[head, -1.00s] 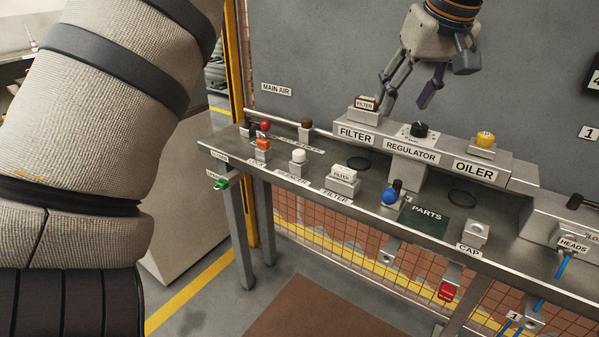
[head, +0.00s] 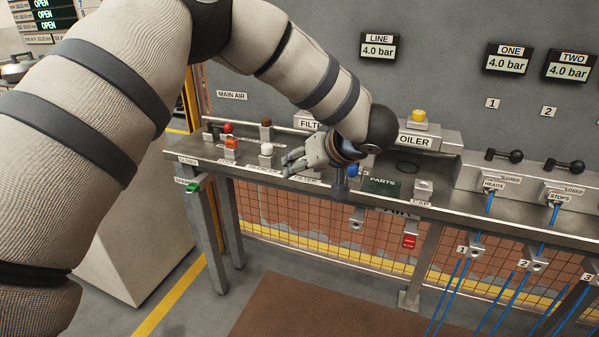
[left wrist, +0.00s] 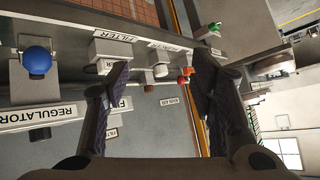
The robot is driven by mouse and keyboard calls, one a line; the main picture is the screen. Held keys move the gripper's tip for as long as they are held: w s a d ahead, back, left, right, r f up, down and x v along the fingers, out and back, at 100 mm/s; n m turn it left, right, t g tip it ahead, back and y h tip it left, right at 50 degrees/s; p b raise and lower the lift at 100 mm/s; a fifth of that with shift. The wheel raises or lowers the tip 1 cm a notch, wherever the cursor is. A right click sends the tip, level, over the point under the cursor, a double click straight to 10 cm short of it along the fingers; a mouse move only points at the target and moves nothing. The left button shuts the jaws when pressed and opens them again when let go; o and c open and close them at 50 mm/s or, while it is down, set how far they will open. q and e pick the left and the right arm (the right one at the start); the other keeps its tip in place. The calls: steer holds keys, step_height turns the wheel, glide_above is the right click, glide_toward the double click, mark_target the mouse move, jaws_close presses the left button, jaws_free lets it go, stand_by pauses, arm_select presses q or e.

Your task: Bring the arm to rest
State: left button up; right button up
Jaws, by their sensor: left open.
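My left arm comes in from the left and reaches over the metal bench (head: 437,209). My left gripper (head: 291,160) is low over the bench, with its fingers pointing left toward the white knob (head: 267,150). In the left wrist view the gripper (left wrist: 160,72) has its two dark fingers spread apart, with nothing between them. The arm and hand hide most of the filter and regulator stations in the head view. My right gripper is not in view.
A blue knob (left wrist: 37,60) and the filter block (left wrist: 113,47) are near the hand. The oiler (head: 418,116), PARTS mat (head: 382,187) and valve levers (head: 505,156) are farther right. Gauges hang on the grey wall above. Floor is open in front.

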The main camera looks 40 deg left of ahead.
arm_select(q)
steer(key=shift+s+f, duration=0.15)
steer(key=shift+f, duration=0.1)
steer(key=s+d+f+m+t+h, duration=0.1)
steer(key=s+d+f+m+h, duration=0.15)
steer(key=s+f, duration=0.4)
steer(key=s+d+f+m+h, duration=0.1)
steer(key=s+f+m, duration=0.2)
steer(key=f, duration=0.7)
steer(key=s+d+f+m+t+h, duration=0.1)
steer(key=s+d+f+m, duration=0.1)
steer(key=s+f, duration=0.45)
steer(key=s+d+f+g+h, duration=0.1)
steer(key=s+f+g, duration=0.1)
steer(key=s, duration=0.7)
steer(key=s+d+f+m+g+h, duration=0.1)
steer(key=s+d+f+g+h, duration=0.1)
steer(key=s, duration=0.8)
steer(key=s+d+f+m+g+h, duration=0.1)
steer(key=s+g, duration=0.3)
steer(key=s, duration=0.6)
steer(key=shift+s+d+f+h, duration=0.15)
steer(key=shift+d+f+h, duration=0.25)
steer(key=shift+f, duration=0.35)
